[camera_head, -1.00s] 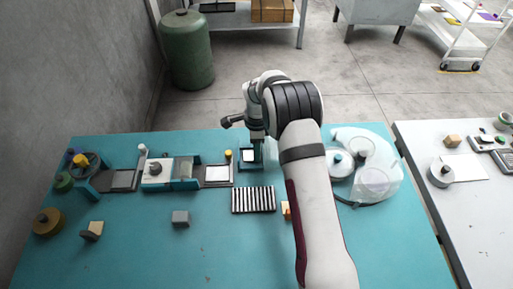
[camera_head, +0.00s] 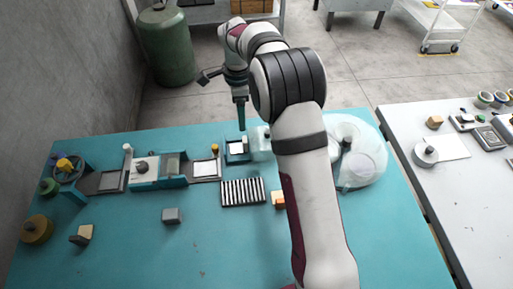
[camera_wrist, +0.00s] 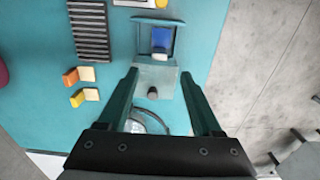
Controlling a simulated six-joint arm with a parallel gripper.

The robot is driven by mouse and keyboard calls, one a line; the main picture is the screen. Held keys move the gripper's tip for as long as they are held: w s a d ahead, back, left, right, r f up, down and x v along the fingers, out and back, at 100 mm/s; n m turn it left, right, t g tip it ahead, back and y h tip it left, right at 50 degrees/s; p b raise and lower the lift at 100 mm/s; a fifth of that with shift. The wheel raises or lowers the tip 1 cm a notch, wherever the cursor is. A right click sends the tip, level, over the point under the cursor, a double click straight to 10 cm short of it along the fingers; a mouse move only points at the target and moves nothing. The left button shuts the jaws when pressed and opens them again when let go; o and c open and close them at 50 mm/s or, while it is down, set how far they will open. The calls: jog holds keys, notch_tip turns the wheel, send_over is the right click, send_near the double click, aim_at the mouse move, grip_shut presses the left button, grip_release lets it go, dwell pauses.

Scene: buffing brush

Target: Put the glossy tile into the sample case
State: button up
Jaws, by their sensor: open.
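A small teal open-topped case (camera_head: 237,157) stands near the table's far edge, just left of my arm. A flat square tile (camera_head: 236,147) lies within its rim; it looks pale in the head view and blue, with a light strip, in the wrist view (camera_wrist: 161,38). I take this to be the glossy tile in the sample case, though the shifting colour leaves some doubt. My gripper (camera_head: 241,128) is above the case's far side, apart from it. In the wrist view its two fingers (camera_wrist: 160,76) are spread with nothing held between them.
A pale grey block with a dark knob (camera_wrist: 157,78) adjoins the case. A striped rack (camera_head: 243,191) and small wooden blocks (camera_wrist: 78,75) lie nearer me. A tray with a pale panel (camera_head: 206,169) is left of the case. A translucent round cover (camera_head: 360,160) stands right.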

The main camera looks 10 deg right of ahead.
jog(key=s+d+r+n, duration=0.2)
jog(key=s+r+n, duration=0.2)
jog(key=s+r, duration=0.5)
jog(key=s+d+n+y, duration=0.1)
jog(key=s+n, duration=0.7)
jog(key=s, duration=1.9)
jog(key=shift+d+f+y, duration=0.15)
jog(key=shift+f+y, duration=0.25)
